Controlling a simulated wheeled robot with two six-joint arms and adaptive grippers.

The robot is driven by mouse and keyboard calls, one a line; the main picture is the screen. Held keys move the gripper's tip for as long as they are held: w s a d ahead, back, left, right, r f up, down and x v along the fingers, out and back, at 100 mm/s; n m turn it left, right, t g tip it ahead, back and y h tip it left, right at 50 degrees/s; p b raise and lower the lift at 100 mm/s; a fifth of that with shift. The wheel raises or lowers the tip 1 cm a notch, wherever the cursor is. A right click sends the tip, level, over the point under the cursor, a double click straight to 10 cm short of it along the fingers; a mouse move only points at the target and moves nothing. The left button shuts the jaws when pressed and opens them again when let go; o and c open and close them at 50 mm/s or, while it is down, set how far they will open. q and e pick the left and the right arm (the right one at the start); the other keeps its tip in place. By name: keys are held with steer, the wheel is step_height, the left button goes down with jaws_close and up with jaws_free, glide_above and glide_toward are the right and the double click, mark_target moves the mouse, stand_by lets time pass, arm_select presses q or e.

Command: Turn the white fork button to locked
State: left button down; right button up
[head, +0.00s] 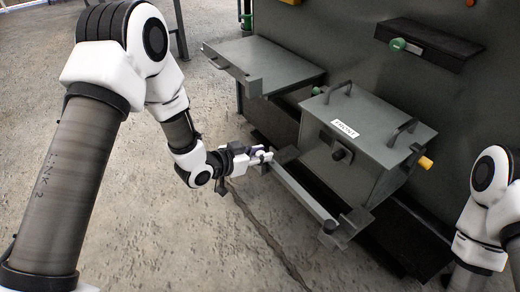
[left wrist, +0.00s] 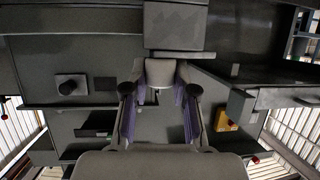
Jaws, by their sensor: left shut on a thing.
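The white fork button (left wrist: 160,75) shows as a small pale block between my left fingertips in the left wrist view. In the head view it is mostly hidden by the gripper, at the left end of the grey fork bar (head: 302,196). My left gripper (head: 263,157) is shut on the button, with a purple-padded finger (left wrist: 187,105) on each side of it. I cannot read from these frames which way the button is turned. My right arm shows at the right edge of the head view, but its gripper is out of the picture.
A grey box with a white label (head: 344,129), two top handles, a dark front knob (head: 341,153) and a yellow side knob (head: 426,163) stands behind the bar. A grey shelf (head: 270,68) juts out at upper left of it. The concrete floor (head: 235,240) in front is open.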

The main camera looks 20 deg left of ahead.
arm_select(q)
steer(key=m+g+h+p, duration=0.2)
steer(key=m+g+p, duration=0.1)
steer(key=m+g+h+p, duration=0.1)
steer(key=m+h+p, duration=0.1)
steer(key=shift+w+r+g, duration=0.1)
steer(key=shift+r+g, duration=0.15)
steer(key=shift+g, duration=0.05)
steer(key=m+g, duration=0.1)
steer(key=m+g+h+p, duration=0.1)
steer(key=m, duration=0.1)
steer(key=shift+f+g+h+p, duration=0.2)
steer(key=shift+g+h+p, duration=0.1)
steer(key=shift+g, duration=0.1)
steer(key=shift+f+m+g, duration=0.1)
steer(key=shift+m+g, duration=0.8)
steer(key=shift+g, duration=0.2)
steer(key=shift+f+m+g+h+b, duration=0.15)
steer(key=shift+m+g+h+b, duration=0.15)
steer(key=shift+m+g+b, duration=1)
steer(key=shift+m+g, duration=0.4)
steer(key=shift+g, duration=0.2)
steer(key=shift+m+g+b, duration=0.85)
steer(key=shift+m+g, duration=0.05)
steer(key=shift+g, duration=0.2)
steer(key=shift+m+g+b, duration=0.3)
steer(key=shift+b, duration=0.05)
steer(key=shift+r+y, duration=0.2)
steer(key=shift+y, duration=0.2)
